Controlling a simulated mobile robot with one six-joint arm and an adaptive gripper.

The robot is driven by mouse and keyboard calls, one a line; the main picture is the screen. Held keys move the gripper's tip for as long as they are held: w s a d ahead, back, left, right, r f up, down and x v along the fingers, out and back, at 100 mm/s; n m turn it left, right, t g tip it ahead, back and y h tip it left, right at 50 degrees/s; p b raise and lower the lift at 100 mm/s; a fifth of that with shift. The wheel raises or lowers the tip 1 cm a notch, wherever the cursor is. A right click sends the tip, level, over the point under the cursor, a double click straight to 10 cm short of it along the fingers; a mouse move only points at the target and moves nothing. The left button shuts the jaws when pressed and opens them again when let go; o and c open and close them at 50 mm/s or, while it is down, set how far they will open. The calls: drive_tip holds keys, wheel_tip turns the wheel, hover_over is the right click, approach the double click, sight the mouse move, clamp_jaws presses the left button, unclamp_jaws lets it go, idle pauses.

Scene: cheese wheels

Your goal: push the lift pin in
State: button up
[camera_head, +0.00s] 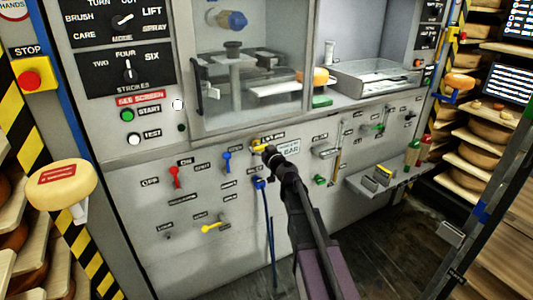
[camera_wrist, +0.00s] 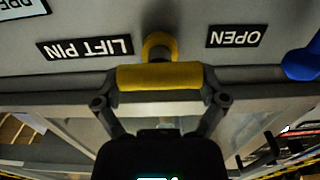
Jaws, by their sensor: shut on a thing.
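The lift pin (camera_wrist: 160,77) is yellow, with a bar-like grip and a ring (camera_wrist: 159,43) behind it at the panel. It sits by the LIFT PIN label (camera_wrist: 84,47), which appears upside down in the wrist view. My gripper (camera_head: 268,150) is at the grey machine panel, shut on the yellow bar with one finger at each end. In the head view the pin's yellow (camera_head: 257,148) shows just left of my gripper tip. How deep the pin sits in the panel cannot be told.
A blue lever (camera_head: 227,161), a red lever (camera_head: 174,176) and a yellow lever (camera_head: 211,227) are to the left. A small shelf (camera_head: 395,180) juts out at right.

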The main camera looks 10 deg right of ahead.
drive_tip(key=shift+w+a, duration=0.15)
drive_tip(key=shift+w, duration=0.3)
drive_tip(key=o, duration=1)
drive_tip(key=shift+s, duration=0.2)
drive_tip(key=v, duration=1.1)
drive_tip(key=shift+s, duration=0.3)
